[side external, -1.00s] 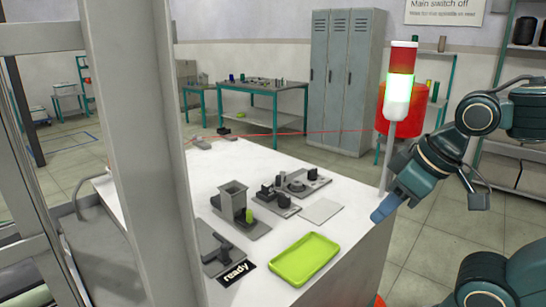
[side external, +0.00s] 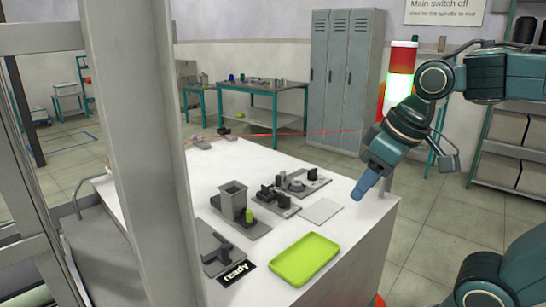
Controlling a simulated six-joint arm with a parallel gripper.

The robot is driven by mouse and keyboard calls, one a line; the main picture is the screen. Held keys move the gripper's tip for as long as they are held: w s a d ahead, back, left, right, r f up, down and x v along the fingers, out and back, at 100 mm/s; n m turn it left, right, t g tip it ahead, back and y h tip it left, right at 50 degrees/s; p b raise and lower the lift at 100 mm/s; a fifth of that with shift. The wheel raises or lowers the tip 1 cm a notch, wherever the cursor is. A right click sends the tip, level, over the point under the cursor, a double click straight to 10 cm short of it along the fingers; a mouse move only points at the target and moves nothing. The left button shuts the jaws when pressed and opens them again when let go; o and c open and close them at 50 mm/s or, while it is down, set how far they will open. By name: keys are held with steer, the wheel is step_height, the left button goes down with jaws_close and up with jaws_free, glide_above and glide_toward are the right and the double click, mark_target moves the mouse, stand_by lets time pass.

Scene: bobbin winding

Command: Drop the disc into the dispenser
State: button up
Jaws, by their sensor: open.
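A grey open-topped box tower (side external: 233,203), which looks like the dispenser, stands on a grey base plate on the white table. A small green cylinder (side external: 249,216) stands upright at its front right. I cannot make out the disc with certainty; small dark round parts (side external: 297,186) sit on the grey fixtures behind and right of the tower. My gripper (side external: 360,190) hangs tilted down-left over the table's right edge, above the surface and apart from these parts. It is open, its fingers are small in the picture, and I see nothing held.
A lime green tray (side external: 304,260) lies empty at the front. A pale square plate (side external: 320,210) lies between the fixtures and my gripper. A dark bracket (side external: 218,250) and a "ready" label (side external: 236,274) are front left.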

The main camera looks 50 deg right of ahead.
steer(key=w+d+r+g, duration=0.2)
steer(key=w+d, duration=0.1)
steer(key=w, duration=0.7)
steer(key=g, duration=0.3)
glide_toward(297, 182)
steer(key=shift+s, duration=0.15)
steer(key=shift+f, duration=0.15)
steer(key=shift+f, duration=3.65)
steer(key=shift+r, duration=0.1)
steer(key=c, duration=0.6)
steer(key=shift+r, duration=0.2)
